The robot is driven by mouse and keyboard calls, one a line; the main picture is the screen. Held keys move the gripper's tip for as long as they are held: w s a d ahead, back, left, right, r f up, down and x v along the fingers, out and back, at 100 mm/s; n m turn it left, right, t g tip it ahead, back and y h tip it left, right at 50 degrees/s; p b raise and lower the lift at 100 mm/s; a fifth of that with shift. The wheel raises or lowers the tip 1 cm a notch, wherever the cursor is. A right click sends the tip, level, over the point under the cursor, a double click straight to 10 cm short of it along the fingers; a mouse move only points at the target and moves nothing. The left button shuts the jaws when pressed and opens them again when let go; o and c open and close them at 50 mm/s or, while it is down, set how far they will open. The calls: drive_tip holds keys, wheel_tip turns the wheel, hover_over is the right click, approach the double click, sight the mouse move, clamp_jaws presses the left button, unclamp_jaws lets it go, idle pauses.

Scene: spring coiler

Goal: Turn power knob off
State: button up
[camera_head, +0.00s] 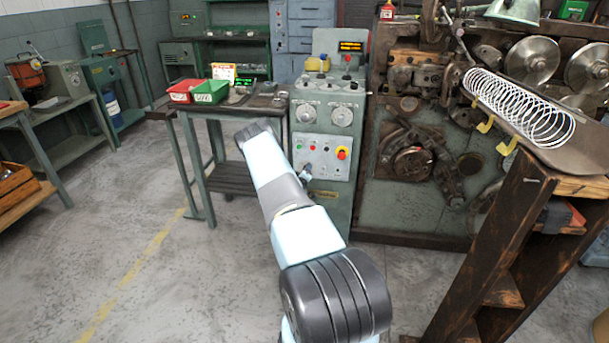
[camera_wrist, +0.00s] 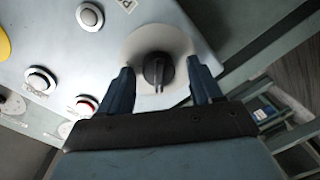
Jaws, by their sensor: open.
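The black power knob (camera_wrist: 158,70) sits on a round pale plate on the light panel in the wrist view. Its raised grip bar points down in the picture, toward my palm. My gripper (camera_wrist: 160,66) is open, with one dark blue finger on each side of the knob. Gaps show between the fingers and the knob, and I see no contact. In the head view the green control cabinet (camera_head: 326,112) stands beside the coiling machine. My arm reaches toward its lower light panel (camera_head: 325,166).
A red-and-yellow stop button (camera_head: 342,152) is on the panel. A bench with a green bin (camera_head: 210,92) stands left. A wooden stand (camera_head: 497,250) is right. Floor at left is clear.

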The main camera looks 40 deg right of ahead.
drive_tip(key=shift+a, duration=0.15)
drive_tip(key=v, duration=1.3)
drive_tip(key=shift+s+a, duration=0.2)
drive_tip(key=shift+s, duration=0.05)
